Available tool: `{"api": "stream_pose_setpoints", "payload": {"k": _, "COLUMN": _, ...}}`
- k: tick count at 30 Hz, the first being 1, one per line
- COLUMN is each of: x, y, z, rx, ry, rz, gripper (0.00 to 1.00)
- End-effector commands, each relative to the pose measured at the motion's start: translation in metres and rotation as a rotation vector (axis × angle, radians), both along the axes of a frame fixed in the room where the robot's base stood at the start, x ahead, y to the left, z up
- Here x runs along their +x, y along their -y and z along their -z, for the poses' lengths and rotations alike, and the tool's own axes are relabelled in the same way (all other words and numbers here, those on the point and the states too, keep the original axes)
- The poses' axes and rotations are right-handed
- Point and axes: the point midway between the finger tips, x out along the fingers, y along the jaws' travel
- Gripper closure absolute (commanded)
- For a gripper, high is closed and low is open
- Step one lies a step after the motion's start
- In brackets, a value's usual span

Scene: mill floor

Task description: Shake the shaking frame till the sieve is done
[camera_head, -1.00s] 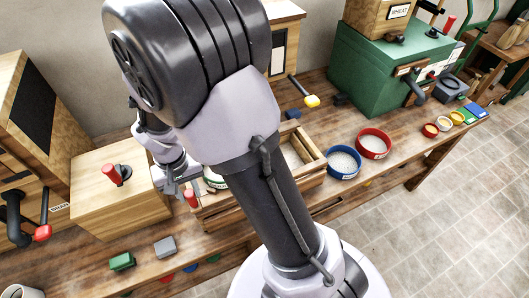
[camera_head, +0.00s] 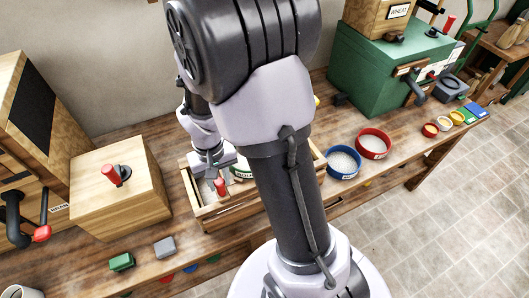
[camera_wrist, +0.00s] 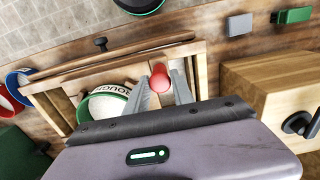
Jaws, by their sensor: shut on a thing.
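The shaking frame is a wooden box-like frame (camera_head: 236,206) on the bench, partly hidden behind my arm. A round sieve with a green rim (camera_head: 243,171) sits in it; in the wrist view the sieve (camera_wrist: 112,100) shows a white label reading "ROUGH", partly cut off. A red handle (camera_head: 221,187) stands upright near the left end of the frame. My gripper (camera_wrist: 166,84) is shut on this red handle, its fingers on either side of it. Most of the sieve is hidden by my gripper and arm, so its contents cannot be told.
A blue-rimmed sieve (camera_head: 344,163) and a red-rimmed sieve (camera_head: 374,144) stand to the right. A wooden box with a red-handled crank (camera_head: 118,202) is to the left. Green (camera_head: 122,262) and grey (camera_head: 165,247) blocks lie at the front edge. A green mill (camera_head: 372,75) stands at the back right.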

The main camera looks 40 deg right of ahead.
Motion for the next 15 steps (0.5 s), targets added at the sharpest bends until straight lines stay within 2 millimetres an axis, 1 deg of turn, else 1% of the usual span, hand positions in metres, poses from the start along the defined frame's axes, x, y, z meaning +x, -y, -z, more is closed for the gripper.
{"api": "stream_pose_setpoints", "payload": {"k": 3, "x": 0.006, "y": -0.019, "z": 0.001, "rx": 0.0, "ry": 0.002, "rz": -0.004, "gripper": 1.0}}
{"api": "stream_pose_setpoints", "payload": {"k": 15, "x": 0.023, "y": -0.079, "z": 0.0, "rx": 0.0, "ry": 0.002, "rz": -0.003, "gripper": 1.0}}
